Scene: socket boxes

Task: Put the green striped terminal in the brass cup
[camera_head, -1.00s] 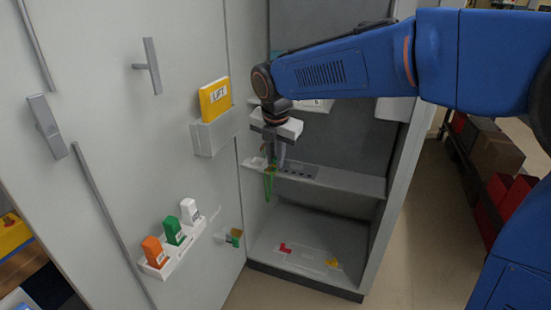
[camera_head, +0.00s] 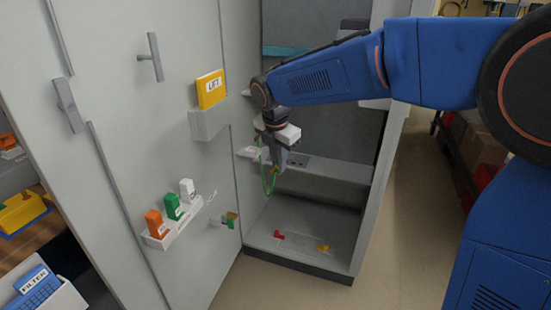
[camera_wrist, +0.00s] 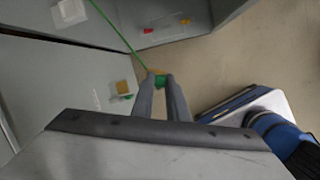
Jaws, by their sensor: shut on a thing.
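My gripper (camera_head: 277,170) is in front of the cabinet's middle shelf. In the wrist view, my gripper (camera_wrist: 163,78) is shut on a small green terminal (camera_wrist: 160,81) with a brass-coloured end. A green cable (camera_wrist: 118,33) runs from it to the upper left; in the head view the cable (camera_head: 264,178) hangs in a loop beside the gripper. Stripes are too small to make out. On the cabinet door, a small brass-coloured cup (camera_head: 231,216) sits on a bracket with a green part beside it. The cup (camera_wrist: 123,87) is left of the fingertips in the wrist view, apart from them.
The open door bears a rack (camera_head: 172,233) with orange, green and white pieces, and a holder (camera_head: 209,123) with a yellow LIFT card. The cabinet floor (camera_head: 300,245) carries a red and a yellow piece. The cabinet side wall (camera_head: 384,170) bounds the right.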

